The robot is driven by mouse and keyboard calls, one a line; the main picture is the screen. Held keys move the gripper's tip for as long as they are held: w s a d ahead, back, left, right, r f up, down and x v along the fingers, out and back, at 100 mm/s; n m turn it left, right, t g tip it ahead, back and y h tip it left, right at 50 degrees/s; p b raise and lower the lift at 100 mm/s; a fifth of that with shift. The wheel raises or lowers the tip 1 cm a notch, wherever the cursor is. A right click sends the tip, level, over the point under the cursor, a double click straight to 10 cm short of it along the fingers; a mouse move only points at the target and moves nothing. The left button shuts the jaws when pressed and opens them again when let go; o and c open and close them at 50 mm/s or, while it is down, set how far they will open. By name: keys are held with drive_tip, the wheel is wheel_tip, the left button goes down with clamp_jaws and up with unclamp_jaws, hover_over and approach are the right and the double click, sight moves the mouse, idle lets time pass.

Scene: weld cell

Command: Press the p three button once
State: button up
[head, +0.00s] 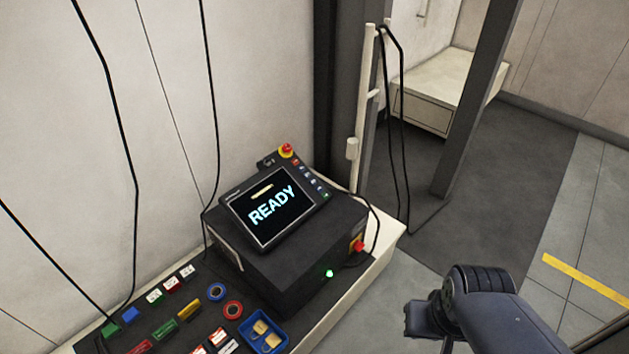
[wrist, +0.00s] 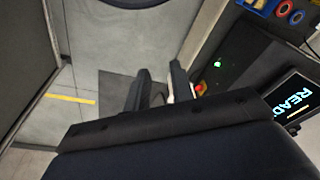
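A black pendant (head: 262,240) with a lit screen reading READY (head: 271,206) rests tilted on a dark box on the bench. It shows partly, turned sideways, in the wrist view (wrist: 291,97). A column of small buttons (head: 310,179) runs down the right side of its screen. Their labels are too small to read, so I cannot tell which is p three. My gripper shows in the wrist view (wrist: 158,88) with its two fingers apart and nothing between them. In the head view my arm's end is at the lower right, well away from the pendant.
A red emergency knob (head: 287,150) sits at the pendant's top corner. The dark box (head: 290,275) has a red knob (head: 359,246) and a green lamp (head: 329,273). A blue tray (head: 283,340), tape rolls and coloured blocks lie at front left. A cable hangs beside the box.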

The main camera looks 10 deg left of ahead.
clamp_jaws()
idle(1.4)
